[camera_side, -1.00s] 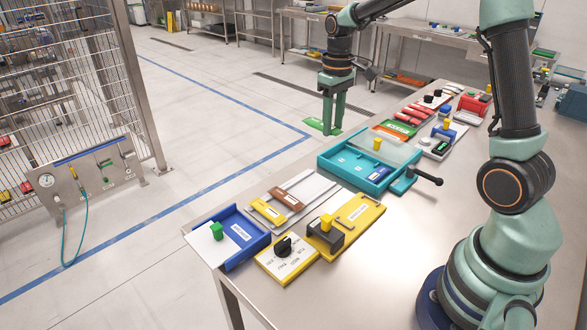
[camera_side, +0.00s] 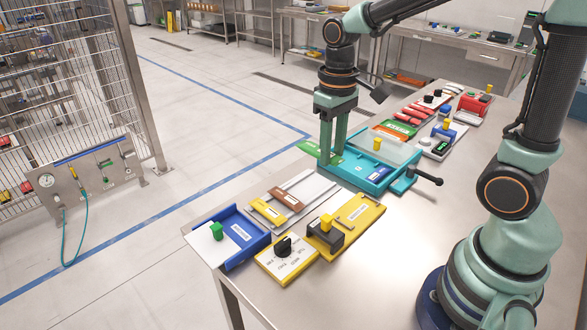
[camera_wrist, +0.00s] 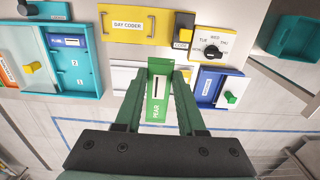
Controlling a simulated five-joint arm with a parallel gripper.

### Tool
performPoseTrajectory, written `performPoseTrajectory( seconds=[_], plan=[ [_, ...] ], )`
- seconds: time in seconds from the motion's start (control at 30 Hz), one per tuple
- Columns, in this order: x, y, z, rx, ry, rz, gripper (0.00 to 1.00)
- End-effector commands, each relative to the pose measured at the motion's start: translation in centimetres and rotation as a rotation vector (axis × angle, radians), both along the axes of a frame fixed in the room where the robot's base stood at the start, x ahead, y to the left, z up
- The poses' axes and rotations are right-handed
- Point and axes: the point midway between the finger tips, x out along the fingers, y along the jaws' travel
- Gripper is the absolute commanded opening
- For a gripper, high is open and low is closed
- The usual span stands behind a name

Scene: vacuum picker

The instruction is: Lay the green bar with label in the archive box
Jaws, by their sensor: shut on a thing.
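My gripper (camera_side: 329,157) is shut on the green bar (camera_side: 313,150), holding it above the table's far left edge, beside the teal tray. In the wrist view, the green bar (camera_wrist: 157,112) lies between the fingers, with a white label reading "PEAR". The teal tray (camera_side: 345,179) holds a blue bar (camera_side: 378,173) and has numbered places; a pale clear cover with a yellow knob lies over its far part. A blue tray (camera_side: 262,238) has a white lid and green knob (camera_side: 217,231). I cannot read which one is the archive box.
A yellow "DAY CODER" plate (camera_wrist: 140,24), a black dial (camera_side: 283,247) and a rack with yellow and brown bars (camera_side: 287,199) stand near the blue tray. A black-knobbed lever (camera_side: 428,178) sticks out right of the teal tray. The table's right part is clear.

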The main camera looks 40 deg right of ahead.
Motion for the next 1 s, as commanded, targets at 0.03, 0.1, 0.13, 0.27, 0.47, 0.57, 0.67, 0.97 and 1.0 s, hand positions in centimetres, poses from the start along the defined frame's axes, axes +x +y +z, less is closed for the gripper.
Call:
performPoseTrajectory(
  seconds=[0.03, 0.1, 0.13, 0.27, 0.47, 0.57, 0.67, 0.97, 1.0],
  plan=[
    [-0.1, 0.2, 0.0, 0.0, -0.001, 0.0, 0.0],
    [0.2, 0.4, 0.1, 0.0, -0.001, 0.001, 0.0],
    [0.4, 0.7, 0.2, 0.0, -0.001, 0.002, 0.0],
    [2.2, 2.6, 1.0, 0.0, -0.001, 0.007, 0.0],
    [5.9, 8.0, 2.7, 0.0, -0.001, 0.009, 0.0],
    [7.1, 10.8, 3.4, 0.0, -0.001, 0.008, 0.0],
    [7.9, 13.1, 3.9, 0.0, 0.0, 0.006, 0.0],
    [8.6, 15.7, 3.0, -0.001, 0.003, 0.0, 0.0],
    [8.6, 15.7, 2.3, -0.002, 0.004, 0.0, 0.0]
  ],
)
